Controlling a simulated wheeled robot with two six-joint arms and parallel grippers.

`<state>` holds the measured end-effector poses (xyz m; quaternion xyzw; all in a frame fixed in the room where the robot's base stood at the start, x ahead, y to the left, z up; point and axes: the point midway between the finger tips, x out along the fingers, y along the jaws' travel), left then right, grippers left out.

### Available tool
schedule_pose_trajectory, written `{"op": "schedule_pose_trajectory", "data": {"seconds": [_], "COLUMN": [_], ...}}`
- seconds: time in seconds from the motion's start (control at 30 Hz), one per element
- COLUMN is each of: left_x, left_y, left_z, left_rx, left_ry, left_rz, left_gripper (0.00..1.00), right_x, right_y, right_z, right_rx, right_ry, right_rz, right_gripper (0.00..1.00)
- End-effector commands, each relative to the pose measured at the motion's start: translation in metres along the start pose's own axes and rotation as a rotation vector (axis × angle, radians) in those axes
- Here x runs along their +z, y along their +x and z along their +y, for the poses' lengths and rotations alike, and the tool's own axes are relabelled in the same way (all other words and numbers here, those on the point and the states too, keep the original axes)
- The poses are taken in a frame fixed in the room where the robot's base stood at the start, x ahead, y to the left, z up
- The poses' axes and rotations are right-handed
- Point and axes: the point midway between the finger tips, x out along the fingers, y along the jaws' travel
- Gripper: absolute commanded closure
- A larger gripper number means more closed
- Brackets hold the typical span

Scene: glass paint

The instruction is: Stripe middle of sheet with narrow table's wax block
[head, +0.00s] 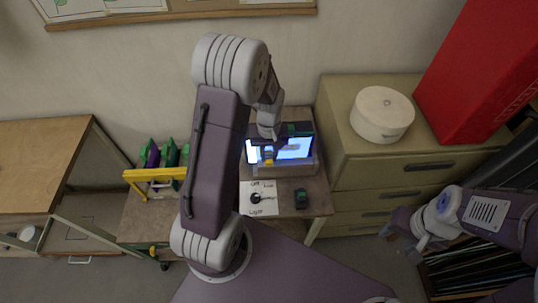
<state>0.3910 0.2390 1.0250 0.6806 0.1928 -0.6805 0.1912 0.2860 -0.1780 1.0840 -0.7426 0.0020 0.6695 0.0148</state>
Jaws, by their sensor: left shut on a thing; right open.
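The narrow table (318,190) carries a lit sheet (293,149) that glows blue-white in a pale, dark-edged frame. My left arm reaches over the table and bends down to the sheet. My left gripper (268,148) is shut on a small block, seemingly the wax block (268,160), with yellow at its lower end. The block overlaps the left part of the sheet; I cannot tell whether it touches. My arm hides the table's left middle. My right gripper (420,247) is open and empty at the right, away from the table, partly blurred into its arm.
A white panel (268,207) with a black knob and a small dark block (301,198) lie before the frame. Green and purple items stand behind a yellow bar (150,174) at the left. A drawer cabinet (345,125) bears a round white box (382,112) and a red box (480,65).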

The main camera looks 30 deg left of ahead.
Motion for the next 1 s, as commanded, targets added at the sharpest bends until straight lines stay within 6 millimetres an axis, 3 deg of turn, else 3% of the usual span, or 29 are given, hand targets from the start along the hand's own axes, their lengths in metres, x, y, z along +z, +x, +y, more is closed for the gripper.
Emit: {"op": "schedule_pose_trajectory", "data": {"seconds": [0.8, 1.0], "left_x": [-0.015, -0.015], "left_y": [0.0, -0.001], "left_z": [0.0, 0.018], "left_rx": [0.0, 0.0], "left_ry": [0.0, 0.003], "left_rz": [0.0, 0.0], "left_gripper": [1.0, 1.0], "right_x": [-0.001, -0.001], "right_y": [-0.005, -0.009], "right_z": [0.0, 0.0], "right_rx": [0.0, 0.0], "right_ry": [0.0, 0.0], "right_rz": [0.0, 0.0], "right_gripper": [0.53, 0.53]}}
